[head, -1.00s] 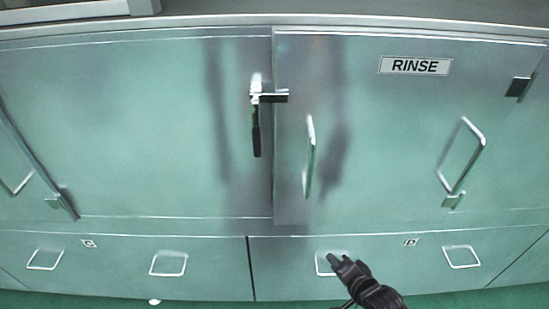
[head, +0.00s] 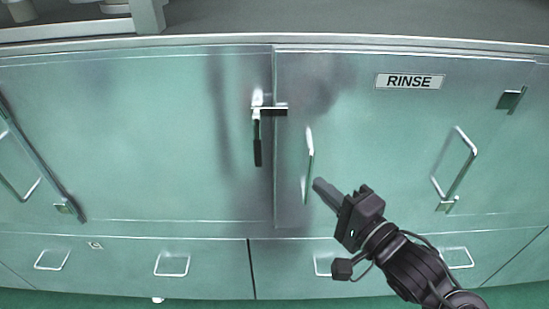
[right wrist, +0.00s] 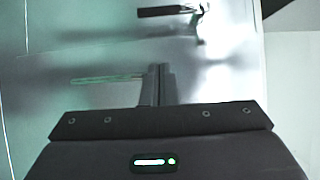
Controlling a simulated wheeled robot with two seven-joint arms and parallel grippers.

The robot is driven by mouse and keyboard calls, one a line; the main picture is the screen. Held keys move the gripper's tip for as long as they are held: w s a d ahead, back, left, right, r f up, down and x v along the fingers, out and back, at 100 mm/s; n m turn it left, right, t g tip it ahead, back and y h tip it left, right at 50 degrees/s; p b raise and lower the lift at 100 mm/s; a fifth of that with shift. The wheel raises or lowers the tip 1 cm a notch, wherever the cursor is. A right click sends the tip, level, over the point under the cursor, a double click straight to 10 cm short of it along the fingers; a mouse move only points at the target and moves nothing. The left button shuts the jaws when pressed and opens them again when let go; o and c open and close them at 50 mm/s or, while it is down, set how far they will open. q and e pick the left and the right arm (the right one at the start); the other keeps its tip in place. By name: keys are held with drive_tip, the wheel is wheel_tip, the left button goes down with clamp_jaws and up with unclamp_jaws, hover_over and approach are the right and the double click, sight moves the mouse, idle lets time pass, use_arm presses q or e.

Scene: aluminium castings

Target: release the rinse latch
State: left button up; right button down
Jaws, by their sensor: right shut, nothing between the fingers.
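The rinse latch (head: 257,130) is at the left edge of the door marked by the RINSE label (head: 409,81). Its black handle hangs straight down, and its metal bar reaches across the seam onto the door. The latch also shows at the top of the right wrist view (right wrist: 170,11). My right gripper (head: 318,186) is shut and empty, in front of the door (head: 375,140), below and to the right of the latch. In the right wrist view its fingers (right wrist: 158,75) point toward the door front. My left gripper is not in view.
A vertical bar handle (head: 309,160) stands on the door close to my right fingertips. Another handle (head: 455,168) is further right. Drawers with handles (head: 172,264) run below. A counter top (head: 350,25) lies above, with a rack (head: 140,15) at upper left.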

drive_tip(key=s+a+p+x, duration=0.1)
drive_tip(key=p+x, duration=0.3)
drive_tip(key=x, duration=0.8)
drive_tip(key=shift+s+a, duration=0.2)
drive_tip(key=shift+a, duration=0.55)
drive_tip(key=shift+f, duration=0.1)
